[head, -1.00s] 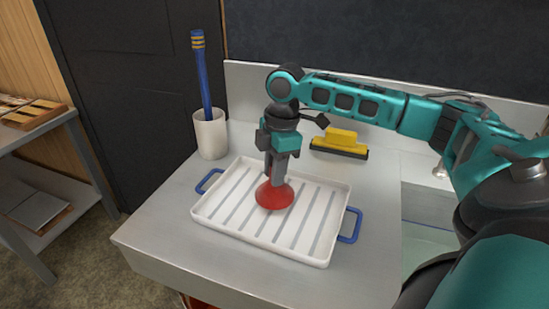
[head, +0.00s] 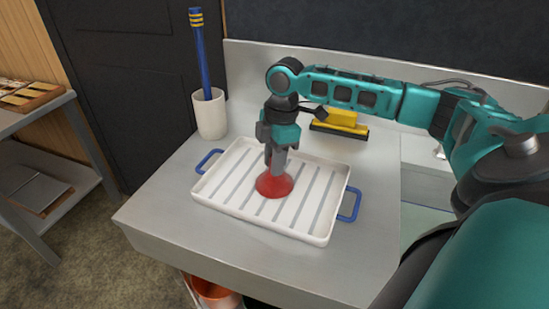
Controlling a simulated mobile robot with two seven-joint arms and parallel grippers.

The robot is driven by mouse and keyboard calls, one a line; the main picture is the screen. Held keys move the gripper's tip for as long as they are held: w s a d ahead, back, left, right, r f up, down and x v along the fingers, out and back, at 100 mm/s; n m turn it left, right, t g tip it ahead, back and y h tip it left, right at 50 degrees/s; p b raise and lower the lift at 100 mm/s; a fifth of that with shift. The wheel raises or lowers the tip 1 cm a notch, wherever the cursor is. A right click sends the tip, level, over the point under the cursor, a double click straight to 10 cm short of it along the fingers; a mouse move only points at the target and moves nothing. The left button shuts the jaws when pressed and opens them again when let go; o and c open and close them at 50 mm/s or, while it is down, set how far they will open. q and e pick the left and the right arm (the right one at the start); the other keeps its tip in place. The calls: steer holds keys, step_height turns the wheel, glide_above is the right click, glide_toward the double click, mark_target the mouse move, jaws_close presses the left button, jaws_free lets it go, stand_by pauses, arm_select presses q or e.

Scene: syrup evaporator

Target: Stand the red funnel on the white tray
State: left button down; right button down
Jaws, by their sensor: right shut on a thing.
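The red funnel (head: 274,184) is over the middle of the white tray (head: 212,207), with its wide end down. Its rim looks to be at the ribbed tray floor, but I cannot tell whether it touches or hangs just above. My right gripper (head: 276,170) points down from above and is shut on the funnel's upper part, which the fingers mostly hide. The tray has a blue handle at each end and lies on the grey metal counter. My left gripper is not in view.
A white cup (head: 210,114) with a blue-handled brush (head: 200,55) stands behind the tray at the left. A yellow and black squeegee or brush (head: 341,121) lies behind the tray at the right. A basin (head: 428,185) is at the right. An orange bucket (head: 214,293) is below the counter.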

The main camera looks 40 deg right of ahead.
steer(key=shift+f, duration=0.15)
steer(key=c, duration=0.8)
jaws_free()
steer(key=shift+c, duration=0.2)
steer(key=shift+o, duration=0.4)
steer(key=o, duration=0.4)
step_height(320, 180, up, 13)
